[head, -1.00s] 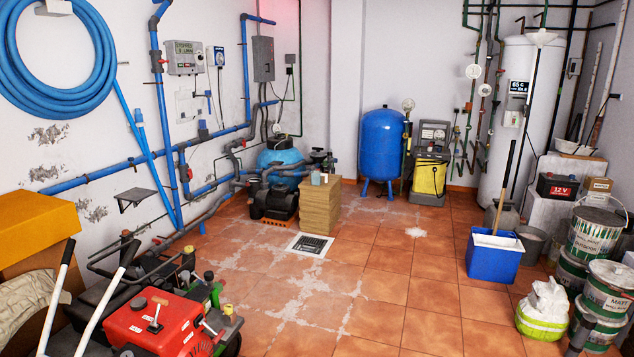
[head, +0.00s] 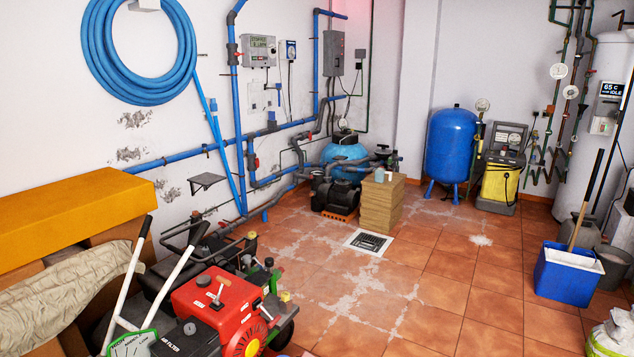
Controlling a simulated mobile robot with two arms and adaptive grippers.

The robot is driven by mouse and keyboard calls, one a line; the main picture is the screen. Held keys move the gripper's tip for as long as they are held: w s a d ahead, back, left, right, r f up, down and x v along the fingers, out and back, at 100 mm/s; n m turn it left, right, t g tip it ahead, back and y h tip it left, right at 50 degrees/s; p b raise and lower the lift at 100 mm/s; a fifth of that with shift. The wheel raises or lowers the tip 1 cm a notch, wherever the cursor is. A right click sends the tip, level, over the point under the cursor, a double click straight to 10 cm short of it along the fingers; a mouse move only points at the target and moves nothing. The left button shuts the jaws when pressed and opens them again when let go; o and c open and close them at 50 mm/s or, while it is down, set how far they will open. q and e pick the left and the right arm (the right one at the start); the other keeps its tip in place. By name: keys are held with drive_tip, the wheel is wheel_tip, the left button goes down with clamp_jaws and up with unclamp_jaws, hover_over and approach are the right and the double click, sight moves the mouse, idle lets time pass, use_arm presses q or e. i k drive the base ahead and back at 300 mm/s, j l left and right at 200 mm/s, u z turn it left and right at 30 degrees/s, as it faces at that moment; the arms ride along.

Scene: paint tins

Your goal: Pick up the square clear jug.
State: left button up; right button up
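I cannot make out a square clear jug for certain. Two small items (head: 380,177) stand on top of the stack of tan boards (head: 380,206), one of them pale blue-green. They are too small to tell whether either is a clear jug. Neither of my grippers shows in the head view.
A red engine machine (head: 213,300) with white handles stands at the front left, beside yellow-topped boxes (head: 68,212). A floor drain (head: 369,242) lies before the stack. A blue bucket (head: 568,276) stands at right. The tiled floor between is open.

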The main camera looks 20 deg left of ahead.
sight(379, 172)
drive_tip(key=i+l+z, duration=0.15)
drive_tip(key=i+l, duration=0.35)
drive_tip(key=i+l+z, duration=0.2)
drive_tip(key=i+l, duration=0.2)
drive_tip(key=i+l+z, duration=0.15)
drive_tip(key=i+l, duration=0.15)
drive_tip(key=i, duration=0.35)
drive_tip(key=i+u, duration=0.2)
drive_tip(key=i, duration=0.45)
drive_tip(key=i+u, duration=0.2)
drive_tip(key=i, duration=0.45)
drive_tip(key=i+l+u, duration=0.2)
drive_tip(key=i, duration=0.4)
drive_tip(key=i+j+u, duration=0.35)
drive_tip(key=i, duration=0.4)
drive_tip(key=i+u, duration=0.35)
drive_tip(key=i, duration=0.35)
drive_tip(key=i+l+u, duration=0.25)
drive_tip(key=i+u, duration=0.15)
drive_tip(key=i, duration=0.35)
